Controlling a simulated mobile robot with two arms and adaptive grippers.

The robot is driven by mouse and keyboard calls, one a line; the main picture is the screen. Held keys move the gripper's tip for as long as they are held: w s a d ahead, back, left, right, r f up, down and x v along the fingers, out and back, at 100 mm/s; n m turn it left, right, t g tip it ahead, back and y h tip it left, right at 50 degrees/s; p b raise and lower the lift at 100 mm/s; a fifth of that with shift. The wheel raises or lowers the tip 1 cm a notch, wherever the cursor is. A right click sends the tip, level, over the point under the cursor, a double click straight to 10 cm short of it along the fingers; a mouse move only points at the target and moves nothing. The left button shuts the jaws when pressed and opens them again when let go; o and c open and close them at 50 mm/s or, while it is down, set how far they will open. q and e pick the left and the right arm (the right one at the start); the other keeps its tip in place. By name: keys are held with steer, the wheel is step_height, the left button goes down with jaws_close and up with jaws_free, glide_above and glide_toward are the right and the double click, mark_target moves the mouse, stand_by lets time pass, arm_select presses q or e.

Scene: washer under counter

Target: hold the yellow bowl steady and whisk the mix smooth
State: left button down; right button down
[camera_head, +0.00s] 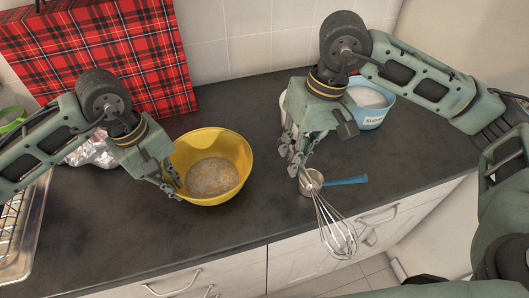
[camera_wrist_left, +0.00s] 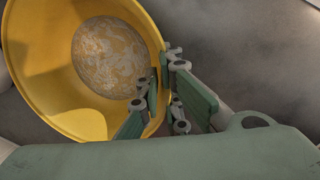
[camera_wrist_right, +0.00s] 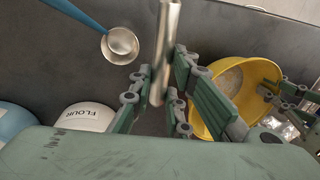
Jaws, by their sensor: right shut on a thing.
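The yellow bowl (camera_head: 236,150) stands upright on the counter, with a pale, lumpy mix (camera_head: 212,177) inside. My left gripper (camera_head: 172,187) is at the bowl's left rim. In the left wrist view its fingers (camera_wrist_left: 160,75) lie on either side of the rim of the bowl (camera_wrist_left: 35,95); whether they press on it is unclear. My right gripper (camera_head: 294,163) is shut on the handle of the metal whisk (camera_head: 335,228), right of the bowl. The whisk hangs tilted, its wires toward the counter's front edge, apart from the bowl. The handle (camera_wrist_right: 166,50) shows between the fingers (camera_wrist_right: 160,85).
A measuring cup with a blue handle (camera_head: 346,181) lies near the whisk. A blue sugar container (camera_head: 370,110) and a flour container (camera_wrist_right: 86,118) stand behind my right gripper. A red plaid bag (camera_head: 100,50) is at the back left. Counter between bowl and whisk is clear.

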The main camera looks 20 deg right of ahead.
steer(key=w+a+r+t+y, duration=0.3)
steer(key=w+a+r+t, duration=0.4)
steer(key=r, duration=0.4)
steer(key=w+a+r+t+y, duration=0.2)
steer(key=w+a+r+t, duration=0.3)
steer(key=w+r+t, duration=0.4)
step_height(320, 180, down, 13)
steer(key=g, duration=0.2)
steer(key=shift+s+d+f+n, duration=0.15)
steer(key=shift+s+n, duration=0.15)
steer(key=shift+d, duration=0.15)
